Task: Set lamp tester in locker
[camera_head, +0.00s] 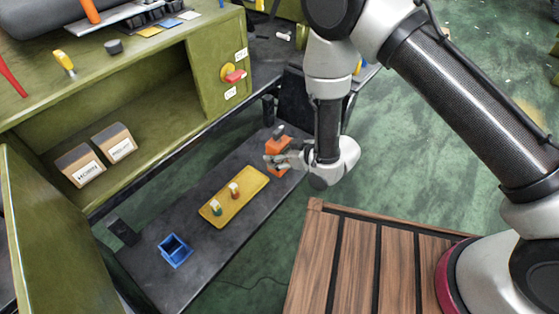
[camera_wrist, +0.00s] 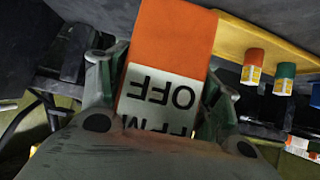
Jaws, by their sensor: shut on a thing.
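The lamp tester appears to be the orange block (camera_head: 276,145) with a white face; in the wrist view the orange block (camera_wrist: 175,35) shows upside-down letters reading OFF. My gripper (camera_head: 283,160) is shut on it, with one finger on each side in the wrist view. It is at the far right end of the low dark bench; I cannot tell whether it touches the surface. The olive-green locker (camera_head: 100,84) stands at the left, its door (camera_head: 55,235) swung open toward the lower left. Two labelled tan boxes (camera_head: 80,165) (camera_head: 115,142) sit inside, with bare floor to their right.
A yellow tray (camera_head: 252,190) with two small bottles lies on the dark bench (camera_head: 190,280), left of my gripper. A blue open bin (camera_head: 174,250) stands at the bench's near end. A red knob (camera_head: 234,76) sticks out of the locker's right panel. Tools lie on the locker top.

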